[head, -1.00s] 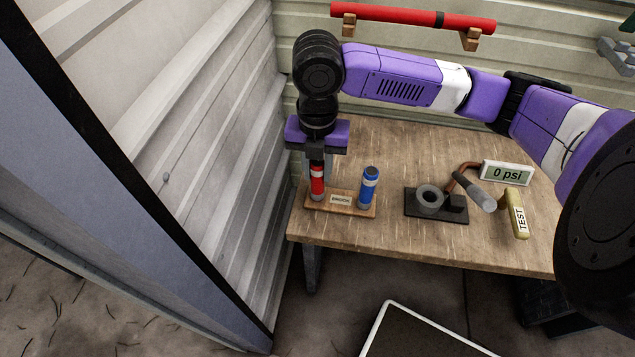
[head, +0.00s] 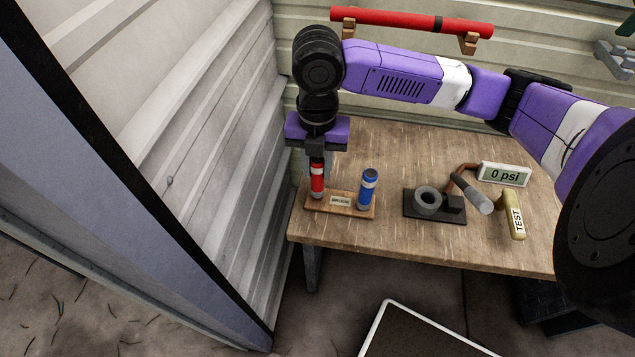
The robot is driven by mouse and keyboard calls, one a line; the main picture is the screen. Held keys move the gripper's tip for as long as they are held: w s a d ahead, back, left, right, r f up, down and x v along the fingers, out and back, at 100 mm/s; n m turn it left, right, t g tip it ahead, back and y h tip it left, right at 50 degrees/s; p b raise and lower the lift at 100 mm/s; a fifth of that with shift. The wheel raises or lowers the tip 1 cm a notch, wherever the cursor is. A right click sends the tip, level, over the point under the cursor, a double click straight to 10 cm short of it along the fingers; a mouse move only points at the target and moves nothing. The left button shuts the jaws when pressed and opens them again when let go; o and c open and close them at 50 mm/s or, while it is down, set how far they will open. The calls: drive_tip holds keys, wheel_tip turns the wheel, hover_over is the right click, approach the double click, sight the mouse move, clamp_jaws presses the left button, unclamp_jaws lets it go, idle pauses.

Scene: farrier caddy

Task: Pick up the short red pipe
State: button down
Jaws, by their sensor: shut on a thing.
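The short red pipe (head: 317,180) stands upright on the left end of a small wooden stand (head: 343,205) with a label. My gripper (head: 317,160) points straight down over it and is shut on its top end. The pipe's top is hidden between the fingers. The pipe's lower end appears to be at the stand; I cannot tell whether it is clear of it. A short blue pipe (head: 368,188) stands upright at the stand's right end, apart from my gripper.
A long red pipe (head: 400,20) rests on wooden wall brackets behind my arm. On the wooden table (head: 400,245) are a dark fixture with a grey ring (head: 427,201), a "0 psi" display (head: 504,174) and a TEST handle (head: 514,216). A corrugated wall (head: 215,150) stands close at left.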

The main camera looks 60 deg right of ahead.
drive_tip(key=shift+r, duration=0.25)
drive_tip(key=shift+r+p, duration=2.05)
drive_tip(key=shift+r, duration=0.45)
